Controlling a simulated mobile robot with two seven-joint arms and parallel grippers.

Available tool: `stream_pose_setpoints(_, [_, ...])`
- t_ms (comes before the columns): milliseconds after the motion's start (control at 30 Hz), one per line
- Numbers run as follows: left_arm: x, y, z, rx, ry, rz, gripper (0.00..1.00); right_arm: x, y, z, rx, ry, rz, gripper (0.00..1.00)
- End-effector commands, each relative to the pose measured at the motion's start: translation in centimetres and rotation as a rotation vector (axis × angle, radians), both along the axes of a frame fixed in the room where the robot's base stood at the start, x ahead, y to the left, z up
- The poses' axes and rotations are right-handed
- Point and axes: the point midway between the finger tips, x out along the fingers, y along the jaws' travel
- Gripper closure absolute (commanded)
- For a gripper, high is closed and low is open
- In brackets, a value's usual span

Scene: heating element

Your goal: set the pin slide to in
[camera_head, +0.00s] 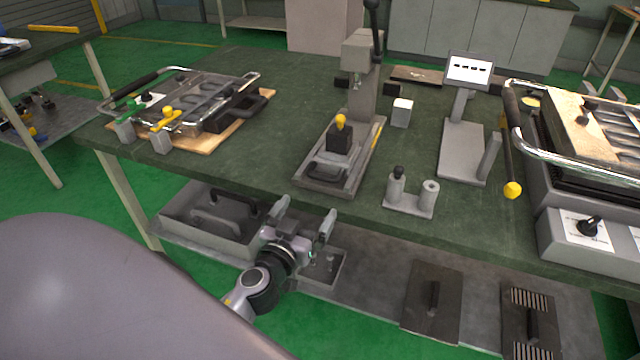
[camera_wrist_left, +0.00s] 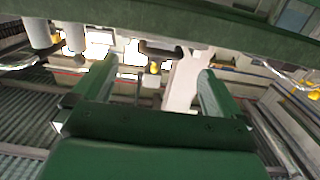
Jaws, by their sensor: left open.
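A black block with a yellow knob (camera_head: 340,135) stands on the grey base plate (camera_head: 361,165) of an upright press (camera_head: 362,75) at the middle of the green bench. It may be the pin slide; no label shows and I cannot tell its position. My left gripper (camera_head: 304,217) is open and empty, in front of the bench's front edge and apart from the press base. In the left wrist view its two fingers (camera_wrist_left: 155,85) stand wide apart, with a yellow knob (camera_wrist_left: 154,68) seen beyond, between them. My right gripper is not in view.
A clamp frame with green and yellow handles (camera_head: 190,98) lies at the bench's left. A two-post grey stand (camera_head: 412,205), a display stand (camera_head: 468,72) and a heater unit with a chrome handle (camera_head: 575,158) are to the right. A lower shelf (camera_head: 385,275) holds trays and plates.

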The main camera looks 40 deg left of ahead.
Motion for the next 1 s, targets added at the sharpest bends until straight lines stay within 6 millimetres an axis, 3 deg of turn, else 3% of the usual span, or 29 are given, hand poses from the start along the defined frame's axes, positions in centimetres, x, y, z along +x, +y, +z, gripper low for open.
stream_pose_setpoints(267, [1.5, 0.7, 1.3, -0.003, -0.051, 0.011, 0.0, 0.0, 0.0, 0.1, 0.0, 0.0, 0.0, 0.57])
stream_pose_setpoints(733, [6.8, 1.9, 1.3, -0.002, -0.05, 0.01, 0.0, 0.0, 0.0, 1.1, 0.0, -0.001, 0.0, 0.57])
stream_pose_setpoints(1000, [7.8, 2.2, 1.2, -0.004, -0.048, 0.01, 0.0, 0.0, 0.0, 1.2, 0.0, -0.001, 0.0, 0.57])
